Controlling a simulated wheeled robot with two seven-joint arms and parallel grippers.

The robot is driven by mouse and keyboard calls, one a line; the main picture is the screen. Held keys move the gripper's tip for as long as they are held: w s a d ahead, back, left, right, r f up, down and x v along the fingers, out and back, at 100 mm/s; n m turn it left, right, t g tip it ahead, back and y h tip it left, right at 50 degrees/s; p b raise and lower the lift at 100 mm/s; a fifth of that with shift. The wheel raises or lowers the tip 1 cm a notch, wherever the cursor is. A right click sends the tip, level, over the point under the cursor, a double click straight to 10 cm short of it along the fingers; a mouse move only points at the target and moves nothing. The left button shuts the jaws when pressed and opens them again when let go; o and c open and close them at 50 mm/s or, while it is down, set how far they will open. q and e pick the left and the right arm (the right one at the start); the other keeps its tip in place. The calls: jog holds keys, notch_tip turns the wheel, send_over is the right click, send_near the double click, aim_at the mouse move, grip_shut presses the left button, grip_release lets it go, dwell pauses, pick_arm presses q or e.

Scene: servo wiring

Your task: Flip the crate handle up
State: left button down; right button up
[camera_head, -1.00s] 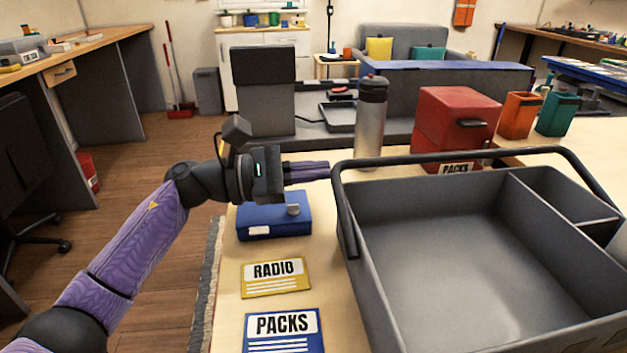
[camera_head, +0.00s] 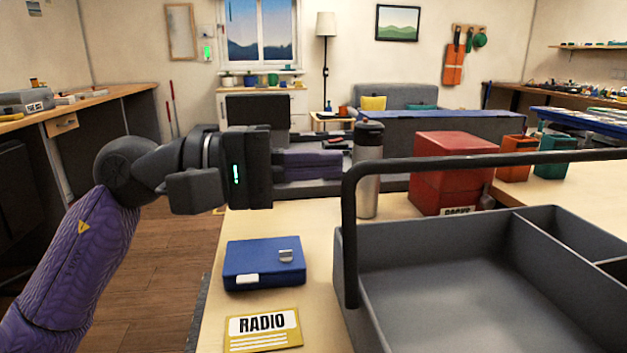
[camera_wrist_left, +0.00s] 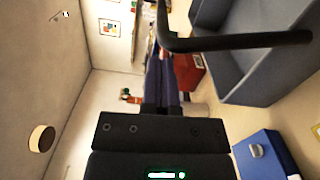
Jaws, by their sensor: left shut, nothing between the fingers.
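The grey crate (camera_head: 470,305) stands on the table at the right in the head view, its right part cut off. Its black handle (camera_head: 480,162) rises from the crate's left side and runs across above the far rim, standing up. In the left wrist view the handle (camera_wrist_left: 240,41) crosses the top right, beside the crate (camera_wrist_left: 262,75). My left gripper (camera_head: 340,164) is shut and empty, with its purple fingers pointing right, just left of the handle's upper corner in the picture. I cannot tell whether they touch. My right gripper is not in view.
A blue case (camera_head: 262,265) and a yellow RADIO card (camera_head: 262,330) lie left of the crate. Behind the crate stand a steel bottle (camera_head: 367,185), a red box (camera_head: 452,175), and orange (camera_head: 516,160) and teal (camera_head: 553,158) containers.

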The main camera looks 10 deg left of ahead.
pick_arm(q)
jog(key=shift+s+d+r+m+b, duration=0.2)
jog(key=shift+s+d+m, duration=0.05)
jog(key=shift+s+m, duration=0.4)
jog(key=shift+s+d+r+m+b, duration=0.15)
jog(key=shift+s+d+r+m, duration=0.1)
jog(key=shift+s+m, duration=0.35)
jog(key=shift+s+d+r+m+b, duration=0.15)
jog(key=shift+s+d+m+b, duration=0.1)
jog(key=shift+s+m, duration=0.35)
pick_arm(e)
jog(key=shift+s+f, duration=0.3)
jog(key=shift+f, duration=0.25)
pick_arm(q)
jog(key=shift+s, duration=0.1)
